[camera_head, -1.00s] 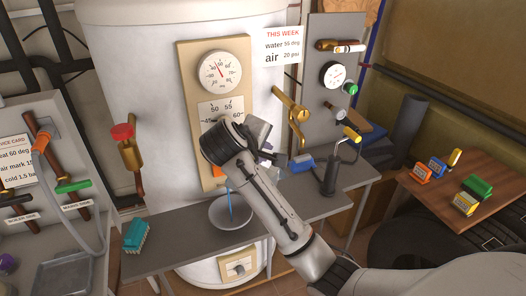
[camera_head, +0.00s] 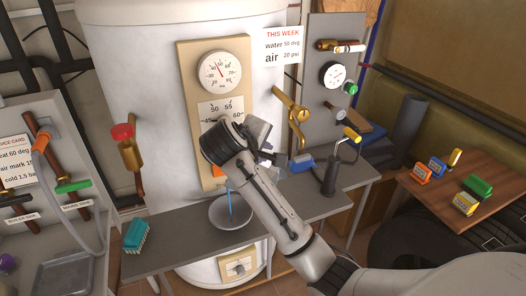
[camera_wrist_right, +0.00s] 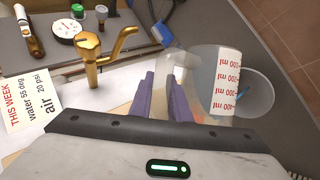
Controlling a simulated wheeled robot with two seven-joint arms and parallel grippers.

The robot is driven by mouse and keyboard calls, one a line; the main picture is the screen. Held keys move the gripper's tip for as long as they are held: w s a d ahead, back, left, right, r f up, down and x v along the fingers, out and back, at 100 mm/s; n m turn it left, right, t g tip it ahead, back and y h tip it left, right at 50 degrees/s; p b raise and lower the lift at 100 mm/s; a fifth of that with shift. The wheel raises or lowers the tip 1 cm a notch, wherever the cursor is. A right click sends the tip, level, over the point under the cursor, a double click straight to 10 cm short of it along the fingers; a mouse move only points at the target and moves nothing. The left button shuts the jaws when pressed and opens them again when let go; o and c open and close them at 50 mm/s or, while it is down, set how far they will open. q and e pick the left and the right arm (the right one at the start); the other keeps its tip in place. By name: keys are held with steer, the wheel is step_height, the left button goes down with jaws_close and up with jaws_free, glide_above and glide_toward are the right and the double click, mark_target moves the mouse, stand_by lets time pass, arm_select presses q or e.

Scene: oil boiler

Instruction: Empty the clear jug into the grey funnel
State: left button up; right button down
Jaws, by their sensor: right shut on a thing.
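The grey funnel (camera_head: 231,213) is a wide bowl in the middle of the grey bench in the head view. A thin blue streak (camera_head: 229,204), which looks like falling liquid, runs down into it. My right gripper (camera_wrist_right: 168,94) is shut on the clear jug (camera_wrist_right: 188,88) in the right wrist view. The jug has a white scale with red ml marks and appears tilted over the funnel (camera_wrist_right: 262,92), where the blue streak also shows. In the head view my right arm hides most of the jug. How much liquid it holds cannot be told. My left gripper is not in view.
The white boiler (camera_head: 130,60) with its gauge panel (camera_head: 188,130) stands behind the funnel. A brass tap (camera_head: 292,107) juts out near my right gripper. A black pump (camera_head: 331,175) stands to the right.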

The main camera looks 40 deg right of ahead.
steer(key=shift+w+a+n+h, duration=0.25)
steer(key=shift+w+n+h, duration=0.05)
steer(key=shift+h, duration=0.1)
stand_by(2.8)
steer(key=shift+w+a+g, duration=0.15)
steer(key=shift+w+g, duration=0.05)
steer(key=shift+g, duration=0.2)
steer(key=shift+w+a, duration=0.1)
steer(key=shift+a, duration=0.05)
stand_by(1.6)
steer(key=shift+w+a+n+h, duration=0.15)
steer(key=shift+n+h, duration=0.15)
stand_by(1.5)
steer(key=shift+w+a+g+h, duration=0.2)
steer(key=shift+w+g+h, duration=0.05)
steer(key=shift+g+h, duration=0.05)
stand_by(0.5)
